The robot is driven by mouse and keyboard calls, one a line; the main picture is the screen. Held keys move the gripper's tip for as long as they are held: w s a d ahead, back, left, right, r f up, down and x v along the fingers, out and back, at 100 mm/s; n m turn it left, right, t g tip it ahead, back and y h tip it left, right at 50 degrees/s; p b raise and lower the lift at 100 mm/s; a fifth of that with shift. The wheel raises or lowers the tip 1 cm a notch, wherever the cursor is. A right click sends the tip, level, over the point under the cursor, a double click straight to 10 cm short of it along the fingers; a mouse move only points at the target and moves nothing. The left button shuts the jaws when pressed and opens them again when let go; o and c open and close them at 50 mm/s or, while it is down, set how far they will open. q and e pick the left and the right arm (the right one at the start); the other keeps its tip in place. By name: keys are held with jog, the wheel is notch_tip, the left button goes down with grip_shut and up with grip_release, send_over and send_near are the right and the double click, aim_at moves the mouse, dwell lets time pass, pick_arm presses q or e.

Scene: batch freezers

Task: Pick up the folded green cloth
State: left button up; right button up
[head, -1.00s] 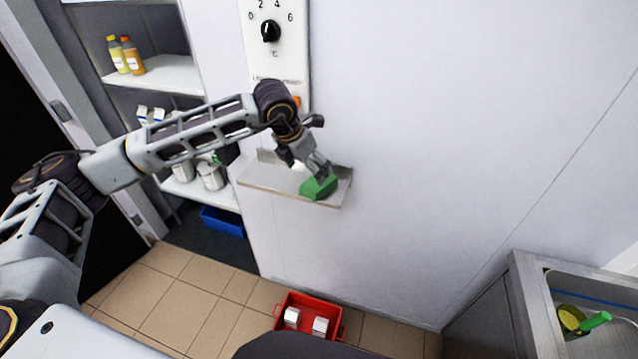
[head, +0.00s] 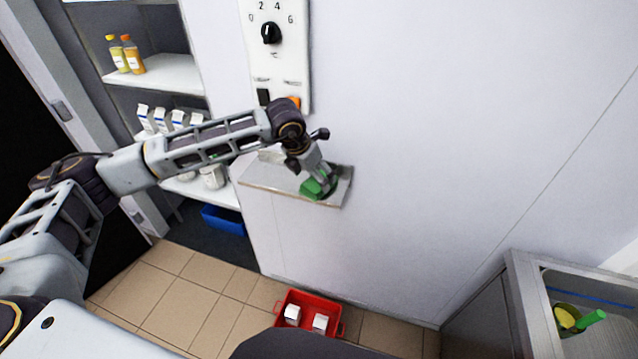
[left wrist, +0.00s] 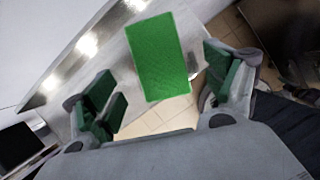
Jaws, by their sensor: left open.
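The folded green cloth (head: 311,188) lies on a small metal wall shelf (head: 270,182), near its right end. My left gripper (head: 321,183) is above the shelf, right at the cloth, and partly hides it in the head view. In the left wrist view the green cloth (left wrist: 158,58) shows as a flat rectangle ahead of and between the spread fingers of my left gripper (left wrist: 165,92). The fingers are open and nothing is held between them. My right gripper is not in view.
A control panel with a black dial (head: 271,33) is on the wall above the shelf. A storage rack (head: 170,75) with bottles and cartons stands at the left. A red crate (head: 309,314) sits on the floor below. A sink (head: 590,300) is at the right.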

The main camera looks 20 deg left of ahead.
pick_arm(q)
jog(key=shift+w+d+f+p, duration=0.25)
jog(key=shift+w+f+p, duration=0.2)
jog(key=shift+f, duration=0.1)
jog(key=shift+x, duration=1.15)
jog(key=shift+a, duration=0.1)
jog(key=c, duration=1.2)
notch_tip(320, 180, up, 9)
jog(key=shift+f+b, duration=0.25)
jog(key=shift+b, duration=0.75)
jog(key=shift+r, duration=0.75)
